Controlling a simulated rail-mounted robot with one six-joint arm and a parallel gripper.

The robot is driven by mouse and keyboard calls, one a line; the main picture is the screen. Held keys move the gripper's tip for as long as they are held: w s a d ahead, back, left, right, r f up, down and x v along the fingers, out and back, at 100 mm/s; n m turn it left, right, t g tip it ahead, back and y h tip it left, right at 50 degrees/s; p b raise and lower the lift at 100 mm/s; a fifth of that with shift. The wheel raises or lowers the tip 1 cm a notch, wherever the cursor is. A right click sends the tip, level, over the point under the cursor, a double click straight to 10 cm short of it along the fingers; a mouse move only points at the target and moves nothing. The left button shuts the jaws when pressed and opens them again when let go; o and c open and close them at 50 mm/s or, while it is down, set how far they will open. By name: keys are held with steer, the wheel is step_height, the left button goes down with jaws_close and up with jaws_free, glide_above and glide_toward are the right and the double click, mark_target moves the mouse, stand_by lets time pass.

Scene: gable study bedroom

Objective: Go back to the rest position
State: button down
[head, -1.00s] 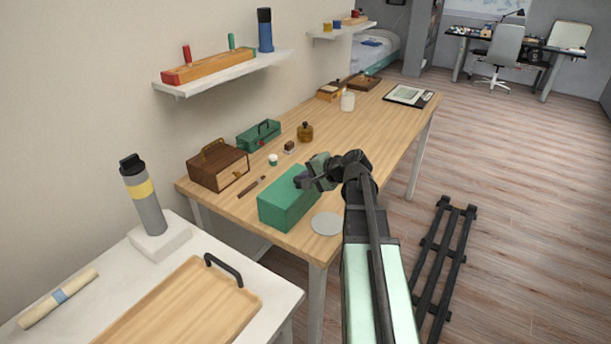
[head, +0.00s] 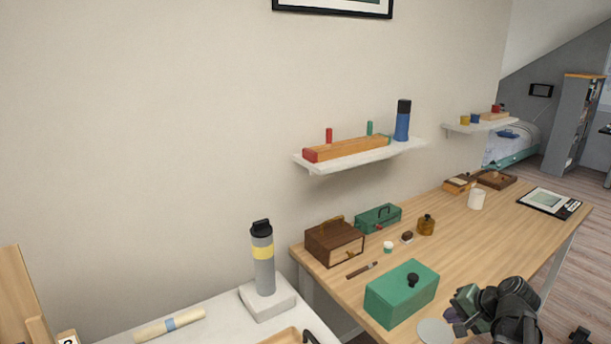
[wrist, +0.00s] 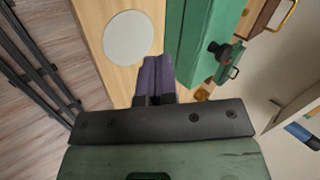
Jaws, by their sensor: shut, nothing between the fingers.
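My gripper (head: 462,312) is at the lower right of the head view, above the near end of the wooden table (head: 455,235). In the wrist view its purple fingers (wrist: 154,78) are together with nothing between them. The green box (head: 402,293) with a dark knob on top stands on the table just left of my gripper, and it also shows in the wrist view (wrist: 190,45). The gripper looks apart from the box. A pale round disc (head: 435,331) lies on the table in front of the box, partly cut off by the head view's lower edge.
A brown wooden chest (head: 333,241), a small green case (head: 378,218) and an amber bottle (head: 426,225) stand behind the green box. A white side table (head: 225,325) holds a grey flask (head: 263,262). A wall shelf (head: 362,156) hangs above.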

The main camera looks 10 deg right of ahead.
steer(key=s+a+f+n+g+h, duration=0.2)
steer(key=a+n, duration=0.3)
steer(key=a, duration=0.7)
steer(key=s+a+f+n+g+h, duration=0.1)
steer(key=a+n+g, duration=0.3)
steer(key=a, duration=0.9)
steer(key=shift+s+f+n+h, duration=0.4)
steer(key=shift+s+h, duration=0.3)
steer(key=shift+s, duration=0.15)
